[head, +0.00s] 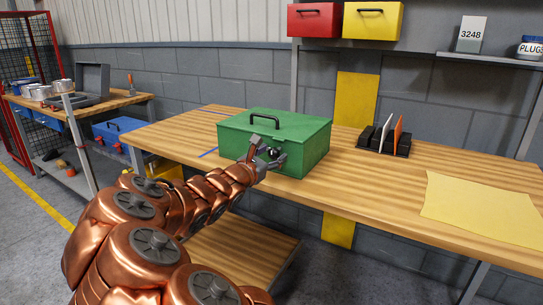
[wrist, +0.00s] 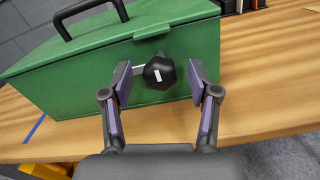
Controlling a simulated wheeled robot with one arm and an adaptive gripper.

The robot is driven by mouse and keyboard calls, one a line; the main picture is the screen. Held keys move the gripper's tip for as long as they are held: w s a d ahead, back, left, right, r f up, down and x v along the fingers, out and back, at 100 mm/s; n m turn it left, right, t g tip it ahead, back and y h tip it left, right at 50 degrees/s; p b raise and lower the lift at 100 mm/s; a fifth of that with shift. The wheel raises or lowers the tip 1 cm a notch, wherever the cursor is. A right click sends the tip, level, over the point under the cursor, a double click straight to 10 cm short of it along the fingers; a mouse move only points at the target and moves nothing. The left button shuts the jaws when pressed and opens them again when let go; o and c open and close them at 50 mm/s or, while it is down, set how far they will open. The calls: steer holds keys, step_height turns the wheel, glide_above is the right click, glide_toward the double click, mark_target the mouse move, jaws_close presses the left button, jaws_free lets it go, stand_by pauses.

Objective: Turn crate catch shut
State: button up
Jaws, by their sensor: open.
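A green crate (head: 310,150) with a closed lid and a black top handle (head: 264,117) stands on the wooden workbench. It also fills much of the wrist view (wrist: 80,82). Its catch is a black faceted knob (wrist: 160,72) with a white mark, on the front face just below a green lip of the lid. A light grey strip shows to the left of the knob. My gripper (head: 270,158) is at the crate's front. In the wrist view my gripper (wrist: 160,88) is open, with one finger on each side of the knob, apart from it.
The workbench (head: 360,190) is clear in front of the crate. A black rack (head: 384,141) with upright plates stands to the right, and a yellow sheet (head: 480,208) lies farther right. A shelf above holds a red bin (head: 314,20) and a yellow bin (head: 373,20).

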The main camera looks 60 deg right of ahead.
steer(key=shift+d, duration=0.2)
jaws_close()
stand_by(0.6)
